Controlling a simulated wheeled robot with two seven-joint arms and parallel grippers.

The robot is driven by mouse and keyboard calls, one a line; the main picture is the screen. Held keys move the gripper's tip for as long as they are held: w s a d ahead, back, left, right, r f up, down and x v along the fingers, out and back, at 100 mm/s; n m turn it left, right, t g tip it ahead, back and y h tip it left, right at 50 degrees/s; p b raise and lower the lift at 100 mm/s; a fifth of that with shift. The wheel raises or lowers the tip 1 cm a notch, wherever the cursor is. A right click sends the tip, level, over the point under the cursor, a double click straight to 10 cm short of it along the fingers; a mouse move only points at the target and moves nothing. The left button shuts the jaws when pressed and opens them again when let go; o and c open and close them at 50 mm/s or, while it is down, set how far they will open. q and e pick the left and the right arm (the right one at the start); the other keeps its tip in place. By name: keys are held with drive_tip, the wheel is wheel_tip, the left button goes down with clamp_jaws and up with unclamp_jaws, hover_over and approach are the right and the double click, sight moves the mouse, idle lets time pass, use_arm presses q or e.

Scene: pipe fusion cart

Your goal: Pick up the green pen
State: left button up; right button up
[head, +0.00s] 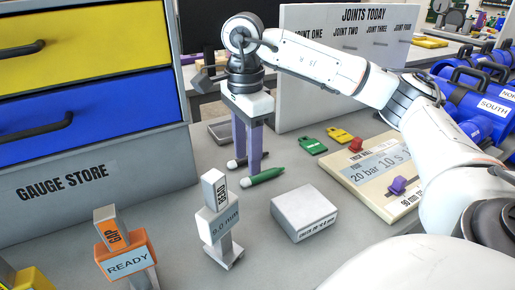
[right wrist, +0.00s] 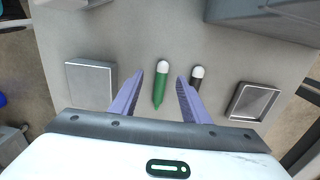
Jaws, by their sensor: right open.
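The green pen (head: 263,177) lies on the grey top below my right gripper (head: 247,165). In the right wrist view the green pen (right wrist: 161,88), with a white end, lies between the two purple fingers (right wrist: 160,77), which are apart. The gripper points down and holds nothing; I cannot tell how far its tips are above the surface. A dark pen (head: 236,163) with a white end lies close beside; in the right wrist view the dark pen (right wrist: 196,80) is by the right finger. My left gripper is not in view.
A white box (head: 304,212) and a BEAD block stand (head: 221,225) are in front. Green (head: 312,146) and yellow tags (head: 340,135) and a slider panel (head: 380,170) lie to the right. The JOINTS TODAY board (head: 335,95) stands behind; the gauge store (head: 90,175) stands left.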

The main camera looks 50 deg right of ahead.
sight(245, 179)
drive_tip(key=shift+w+a+f, duration=0.1)
drive_tip(key=shift+w+f, duration=0.05)
drive_tip(key=shift+f, duration=1.4)
drive_tip(key=shift+w+f, duration=0.15)
drive_tip(key=shift+f, duration=1.35)
clamp_jaws()
drive_tip(key=shift+r, duration=0.1)
